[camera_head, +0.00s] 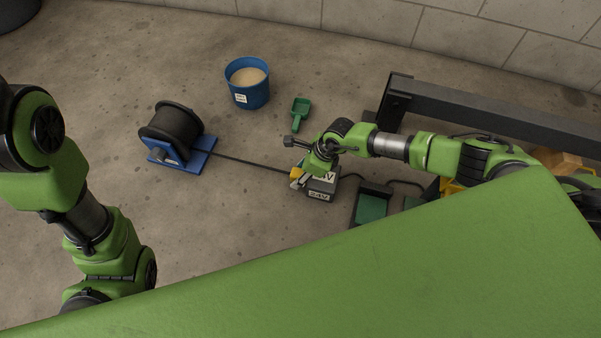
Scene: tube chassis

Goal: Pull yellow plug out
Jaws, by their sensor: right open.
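The yellow plug (297,173) shows as a small patch at the left side of a grey box marked 24V (320,187) on the floor. A dark cable (250,162) runs to it from the left. My right gripper (298,181) is open, close at the plug and above the box's left edge. The arm hides part of the plug and box, and I cannot tell whether the fingers touch the plug. My left arm is at the left of the view; its gripper does not show.
A cable reel (172,125) on a blue base stands left of the box. A blue bucket (249,92) of sand-like material and a green scoop (299,112) lie behind. A dark metal beam (480,108) stands at the right. A green-topped tray (371,207) is right of the box.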

